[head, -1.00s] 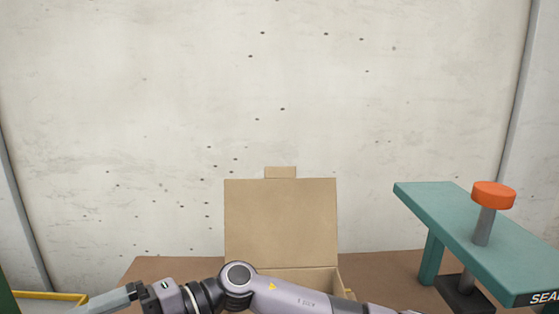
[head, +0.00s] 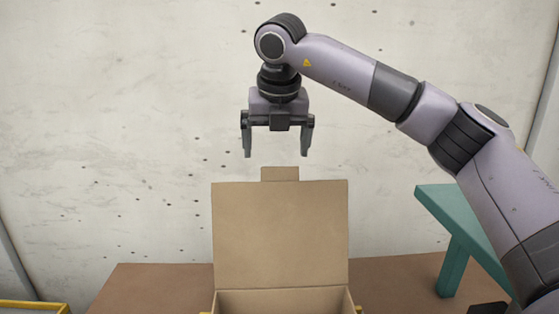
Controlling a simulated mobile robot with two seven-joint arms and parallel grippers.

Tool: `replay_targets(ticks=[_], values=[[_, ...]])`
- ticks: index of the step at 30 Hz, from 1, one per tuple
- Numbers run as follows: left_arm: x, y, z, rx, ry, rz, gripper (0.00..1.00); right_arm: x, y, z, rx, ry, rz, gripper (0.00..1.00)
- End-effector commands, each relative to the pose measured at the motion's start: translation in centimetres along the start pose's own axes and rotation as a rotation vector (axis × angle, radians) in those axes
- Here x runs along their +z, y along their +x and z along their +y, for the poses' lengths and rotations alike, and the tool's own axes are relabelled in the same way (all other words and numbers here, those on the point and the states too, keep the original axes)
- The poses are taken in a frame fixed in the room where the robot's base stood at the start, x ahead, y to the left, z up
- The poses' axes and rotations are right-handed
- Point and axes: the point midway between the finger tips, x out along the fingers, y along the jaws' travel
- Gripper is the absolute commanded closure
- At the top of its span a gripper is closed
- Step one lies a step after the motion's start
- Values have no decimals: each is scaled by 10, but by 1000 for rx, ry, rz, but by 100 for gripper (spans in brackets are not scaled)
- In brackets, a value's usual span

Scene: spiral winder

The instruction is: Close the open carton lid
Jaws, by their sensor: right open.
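The brown carton (head: 285,302) stands on the table at the bottom middle of the head view; only its upper part shows. Its lid (head: 280,235) is open and stands upright at the back, with a small tab (head: 280,174) on its top edge. My right gripper (head: 277,154) is open and empty, fingers pointing down. In the picture it is just above the lid's tab, apart from it. How far in front of or behind the lid it is, I cannot tell. My left gripper is not in view.
The brown table (head: 155,285) is clear left of the carton. A teal stand (head: 455,225) is at the right, partly covered by my right arm. A yellow-rimmed container (head: 35,307) shows at the bottom left. A pale wall (head: 120,120) closes off the back.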

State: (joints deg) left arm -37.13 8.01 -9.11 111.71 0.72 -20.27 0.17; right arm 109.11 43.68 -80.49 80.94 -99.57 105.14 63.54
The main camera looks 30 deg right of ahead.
Motion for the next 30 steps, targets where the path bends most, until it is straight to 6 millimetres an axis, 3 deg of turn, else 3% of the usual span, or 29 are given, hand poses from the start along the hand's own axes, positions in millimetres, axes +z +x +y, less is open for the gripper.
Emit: replay_targets(ticks=[5, 18, 27, 28, 30], values=[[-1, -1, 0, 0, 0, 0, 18, 6, 3, -11, -31, 30, -21, 0], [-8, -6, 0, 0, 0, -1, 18, 7, 60, -11, -27, 27, -20, 0], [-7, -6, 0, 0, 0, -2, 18, 7, 64, -11, -25, 27, -20, 0], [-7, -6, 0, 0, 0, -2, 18, 7, 64, -11, -25, 26, -20, 3], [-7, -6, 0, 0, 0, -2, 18, 7, 64, -11, -25, 26, -20, 26]])
